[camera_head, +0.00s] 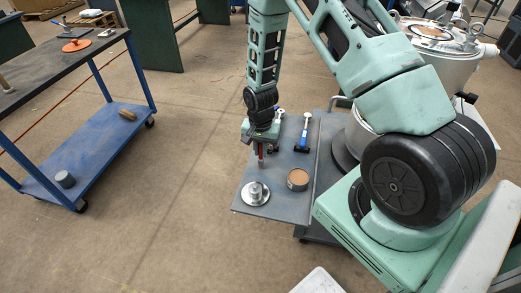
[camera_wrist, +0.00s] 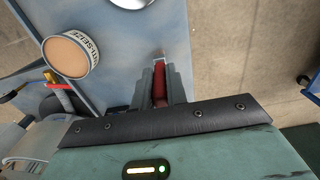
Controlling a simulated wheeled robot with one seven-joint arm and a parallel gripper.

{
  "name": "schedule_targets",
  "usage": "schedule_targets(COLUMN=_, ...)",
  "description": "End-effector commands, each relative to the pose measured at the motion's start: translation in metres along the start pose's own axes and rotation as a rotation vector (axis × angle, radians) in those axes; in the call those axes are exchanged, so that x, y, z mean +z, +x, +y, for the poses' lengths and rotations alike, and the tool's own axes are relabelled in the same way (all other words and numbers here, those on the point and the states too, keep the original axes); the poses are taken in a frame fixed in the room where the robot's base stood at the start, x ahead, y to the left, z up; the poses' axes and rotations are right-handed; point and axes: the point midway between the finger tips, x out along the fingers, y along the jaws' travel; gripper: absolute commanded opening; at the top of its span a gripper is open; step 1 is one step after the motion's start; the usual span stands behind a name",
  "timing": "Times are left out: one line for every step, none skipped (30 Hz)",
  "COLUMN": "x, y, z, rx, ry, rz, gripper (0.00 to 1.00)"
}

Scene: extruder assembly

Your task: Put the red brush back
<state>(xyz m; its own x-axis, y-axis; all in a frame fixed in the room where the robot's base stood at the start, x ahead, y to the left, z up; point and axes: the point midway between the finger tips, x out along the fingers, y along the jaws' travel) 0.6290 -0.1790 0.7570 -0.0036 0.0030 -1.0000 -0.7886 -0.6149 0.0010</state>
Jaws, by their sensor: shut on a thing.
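My gripper (camera_head: 261,148) points down over the small grey cart top (camera_head: 285,208) and is shut on the red brush (camera_head: 261,153). In the wrist view, the red brush (camera_wrist: 159,84) sits between the two grey fingers (camera_wrist: 160,88), and its pale tip sticks out beyond them. I cannot tell whether the tip touches the cart top. A round can with a brown top (camera_head: 298,178) stands to the right of and nearer than the brush; in the wrist view, this can (camera_wrist: 68,55) shows "ANTI-SEIZE" lettering on its side.
A silver flanged part (camera_head: 255,194) sits near the cart's front left corner. A blue-handled tool (camera_head: 304,135) lies behind the can. A blue trolley (camera_head: 92,145) stands at left, with open floor between. A large pale machine (camera_head: 440,60) is at the right.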

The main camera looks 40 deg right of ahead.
Motion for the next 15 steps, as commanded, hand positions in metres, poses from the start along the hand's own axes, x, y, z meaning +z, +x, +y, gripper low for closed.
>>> schedule_targets(x=0.0001, y=0.004, z=0.0, rx=0.0, ry=0.0, rz=0.0, gripper=0.0)
schedule_targets(x=-0.0001, y=0.0055, z=-0.0002, rx=0.0, ry=0.0, rz=0.001, gripper=0.0)
schedule_targets(x=-0.0002, y=0.0066, z=-0.0003, rx=-0.001, ry=0.0, rz=0.001, gripper=0.0)
schedule_targets(x=-0.0003, y=0.0069, z=-0.0004, rx=-0.001, ry=0.0, rz=0.001, gripper=0.0)
schedule_targets(x=-0.0004, y=0.0069, z=-0.0004, rx=-0.001, ry=0.0, rz=0.002, gripper=0.0)
schedule_targets(x=-0.0004, y=0.0068, z=-0.0005, rx=-0.002, ry=0.0, rz=0.002, gripper=0.0)
schedule_targets(x=-0.0004, y=0.0067, z=-0.0004, rx=-0.001, ry=0.0, rz=0.002, gripper=0.0)
schedule_targets(x=-0.0004, y=0.0067, z=-0.0004, rx=-0.001, ry=0.0, rz=0.002, gripper=0.0)
schedule_targets(x=-0.0004, y=0.0067, z=-0.0004, rx=-0.001, ry=0.0, rz=0.002, gripper=0.0)
schedule_targets(x=-0.0003, y=0.007, z=-0.0003, rx=-0.001, ry=0.0, rz=0.001, gripper=0.0)
schedule_targets(x=-0.0003, y=0.0077, z=-0.0003, rx=-0.001, ry=0.0, rz=0.001, gripper=0.0)
schedule_targets(x=-0.0002, y=0.0092, z=-0.0003, rx=-0.001, ry=0.0, rz=0.001, gripper=0.0)
schedule_targets(x=-0.0002, y=0.0103, z=-0.0003, rx=-0.001, ry=0.0, rz=0.001, gripper=0.0)
schedule_targets(x=-0.0002, y=0.0113, z=-0.0003, rx=-0.001, ry=0.0, rz=0.001, gripper=0.0)
schedule_targets(x=-0.0003, y=0.0102, z=-0.0003, rx=-0.001, ry=0.0, rz=0.001, gripper=0.23)
